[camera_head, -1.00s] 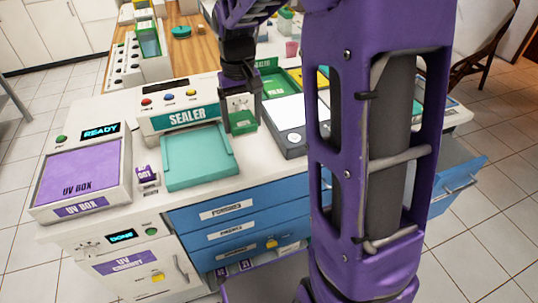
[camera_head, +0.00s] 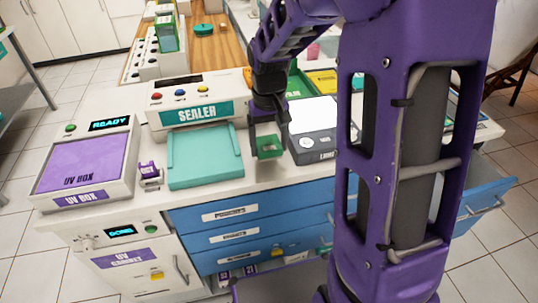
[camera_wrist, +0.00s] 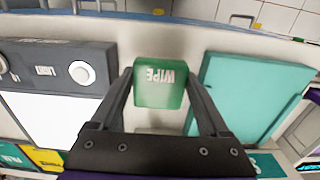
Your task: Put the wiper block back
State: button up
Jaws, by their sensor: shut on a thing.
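The wiper block, green with white WIPE lettering in the wrist view (camera_wrist: 160,84), is between the two fingers of my gripper (camera_wrist: 161,76). In the head view the green block (camera_head: 269,147) shows between the fingers of my gripper (camera_head: 266,150), over the white counter (camera_head: 270,173). My gripper is shut on it. The block is in the gap between the teal sealer tray and the grey device, towards the counter's front. I cannot tell whether its underside touches the counter.
The sealer (camera_head: 194,112) with its teal tray (camera_head: 205,160) is left of the block. The grey device (camera_head: 315,146) with a white top is close on the right. A green tray (camera_head: 298,83) lies behind. A blue drawer (camera_head: 487,202) stands open at the right.

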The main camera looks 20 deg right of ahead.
aim_at(269, 145)
jog(key=shift+f, duration=1.65)
jog(key=shift+b, duration=0.3)
jog(key=shift+f, duration=0.2)
jog(key=o, duration=1.2)
jog(key=shift+c, duration=0.2)
jog(key=shift+r, duration=0.15)
notch_tip(269, 145, up, 12)
jog(key=shift+r+p, duration=0.1)
jog(key=shift+p, duration=1)
